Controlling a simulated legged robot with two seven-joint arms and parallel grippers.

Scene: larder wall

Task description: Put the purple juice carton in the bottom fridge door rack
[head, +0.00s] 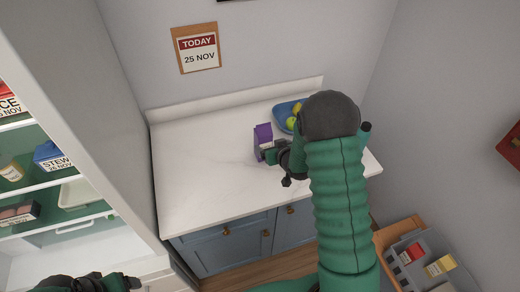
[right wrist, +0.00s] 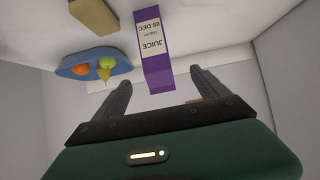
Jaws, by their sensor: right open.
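The purple juice carton (head: 263,136) stands on the white counter, partly hidden by my right gripper in the head view. In the right wrist view the carton (right wrist: 155,70) shows a white label reading JUICE and 05 DEC. My right gripper (head: 272,155) is at the carton's front side. In the right wrist view its two fingers (right wrist: 160,88) are apart, with the carton ahead between them and not gripped. My left gripper (head: 88,283) shows only in part at the bottom left edge; its fingers cannot be made out. The bottom fridge door rack cannot be made out.
A blue bowl of fruit (head: 283,111) stands behind the carton, beside my right arm. The open fridge (head: 130,185) at left has shelves holding a blue STEW box (head: 50,157) and other food. A grey bin (head: 405,245) stands lower right. The counter's left part (head: 195,165) is clear.

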